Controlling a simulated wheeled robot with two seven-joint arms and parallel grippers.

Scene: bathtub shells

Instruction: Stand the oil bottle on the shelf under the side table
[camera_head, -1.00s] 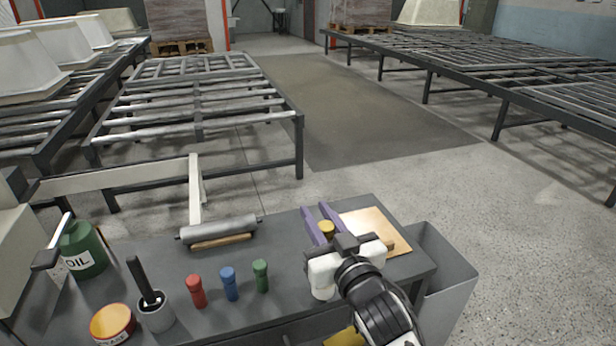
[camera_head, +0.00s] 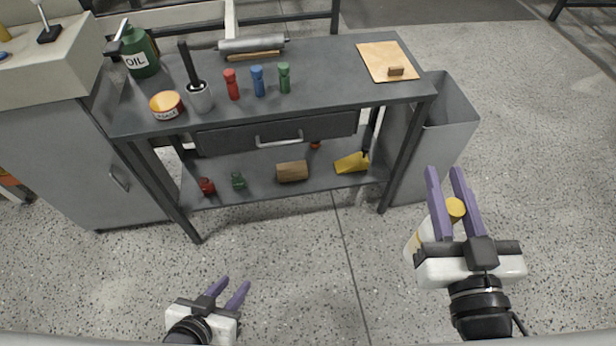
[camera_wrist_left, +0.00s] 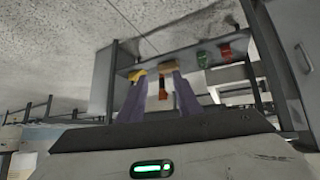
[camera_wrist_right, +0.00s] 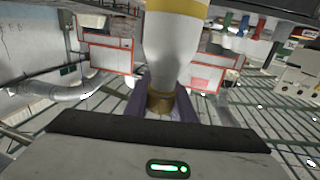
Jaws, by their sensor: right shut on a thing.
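The oil bottle (camera_head: 424,236) has a whitish body and a gold cap. It hangs roughly upright from my right gripper (camera_head: 449,190), to the right of and in front of the side table (camera_head: 330,80). In the right wrist view the bottle (camera_wrist_right: 175,45) shows a yellow band, and the fingers close around its neck just by the cap. The low shelf (camera_head: 330,183) under the table's drawer is to the left of the bottle. My left gripper (camera_head: 228,292) is open and empty, low in front of the table.
A grey bin (camera_head: 450,128) stands against the table's right side. A green can marked OIL (camera_head: 141,60) stands on top.

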